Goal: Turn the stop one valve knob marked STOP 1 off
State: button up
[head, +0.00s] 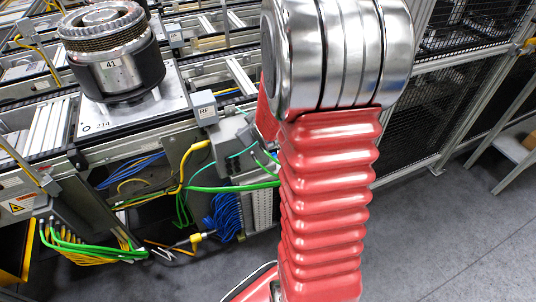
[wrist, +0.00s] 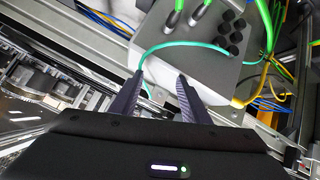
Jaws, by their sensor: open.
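I cannot make out a valve knob marked STOP 1 in either view. In the wrist view my gripper (wrist: 160,80) is open, its two dark fingers apart with nothing held between them. Beyond the fingertips is a grey box (wrist: 190,62) with several black round fittings and green hoses plugged in. A thin teal hose (wrist: 180,46) runs across it, passing above the gap between the fingers and bending down by the left fingertip. In the head view my red arm covers the middle right, and the gripper itself is hidden.
In the head view a round part marked 41 (head: 113,63) stands on a pallet plate (head: 130,120) on the conveyor. A grey box (head: 230,140) with yellow and green cables sits at the conveyor's side. A mesh fence (head: 405,125) stands behind; open grey floor (head: 440,240) lies at right.

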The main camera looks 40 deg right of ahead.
jog(key=s+d+f+t, duration=0.1)
jog(key=d+f+t, duration=0.1)
jog(key=d+f, duration=0.35)
jog(key=s+d+f+t, duration=0.1)
jog(key=s+d+f, duration=0.1)
jog(key=f, duration=0.7)
jog(key=s+f+m+t+h, duration=0.1)
jog(key=s+f+m+t, duration=0.3)
jog(key=s+f, duration=0.6)
jog(key=shift+s+a+t, duration=0.25)
jog(key=shift+s+t, duration=0.05)
jog(key=shift+s, duration=0.85)
jog(key=shift+w, duration=0.1)
jog(key=x, duration=1.3)
jog(key=shift+w+d, duration=0.25)
jog(key=shift+d, duration=0.05)
jog(key=shift+c, duration=0.3)
